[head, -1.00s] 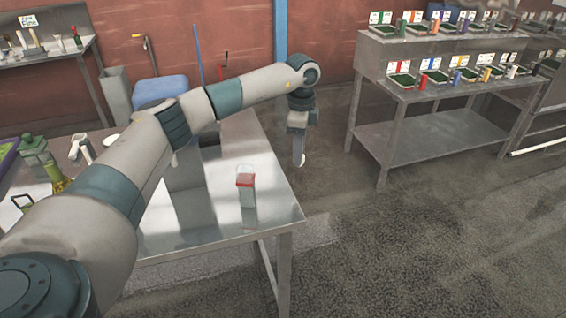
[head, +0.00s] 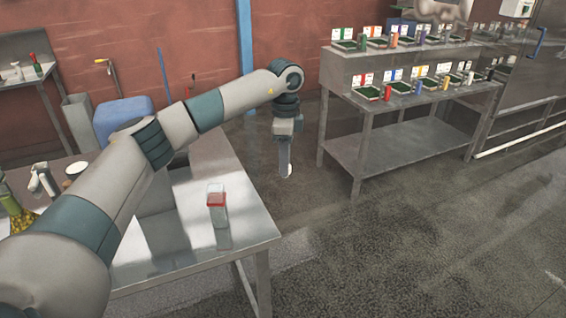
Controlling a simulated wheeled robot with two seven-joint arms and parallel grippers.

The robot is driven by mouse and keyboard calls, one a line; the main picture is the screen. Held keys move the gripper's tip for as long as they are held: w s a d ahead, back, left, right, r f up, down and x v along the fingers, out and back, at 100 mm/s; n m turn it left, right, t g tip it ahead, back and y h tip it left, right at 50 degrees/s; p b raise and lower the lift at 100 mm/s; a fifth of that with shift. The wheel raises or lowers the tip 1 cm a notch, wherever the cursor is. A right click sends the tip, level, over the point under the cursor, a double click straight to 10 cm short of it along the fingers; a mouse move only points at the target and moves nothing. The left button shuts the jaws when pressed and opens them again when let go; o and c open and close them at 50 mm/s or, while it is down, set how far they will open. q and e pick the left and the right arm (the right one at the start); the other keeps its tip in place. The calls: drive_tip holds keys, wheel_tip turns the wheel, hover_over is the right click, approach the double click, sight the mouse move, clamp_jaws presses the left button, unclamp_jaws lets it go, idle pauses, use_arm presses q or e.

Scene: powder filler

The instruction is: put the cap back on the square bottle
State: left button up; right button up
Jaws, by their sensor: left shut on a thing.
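The square bottle (head: 218,215) stands upright near the right edge of the metal table, with a red band around its upper part and a pale top. My left gripper (head: 286,172) points down beyond the table's right edge, to the right of the bottle and apart from it. It is shut on a small white thing (head: 289,172), which may be the cap; it is too small to be sure. My right gripper is not in view.
The metal table (head: 252,232) is clear around the bottle. A white dispenser-like item (head: 42,180) and a yellow-green bottle (head: 18,212) stand at its left. A two-tier rack (head: 400,137) with several trays and coloured containers stands at the right. A blue bin (head: 122,120) is behind the table.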

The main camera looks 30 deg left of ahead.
use_arm(q)
drive_tip(key=m, duration=0.2)
drive_tip(key=s+d+m, duration=0.1)
drive_tip(key=m, duration=0.1)
drive_tip(key=shift+r, duration=0.15)
drive_tip(key=s+d+n, duration=0.4)
drive_tip(key=s+n, duration=0.5)
drive_tip(key=s+d+n, duration=0.5)
drive_tip(key=s+n, duration=0.4)
drive_tip(key=s, duration=0.1)
drive_tip(key=shift+s+d+r, duration=0.15)
drive_tip(key=shift+s+d, duration=0.05)
drive_tip(key=shift+d, duration=0.05)
idle(0.3)
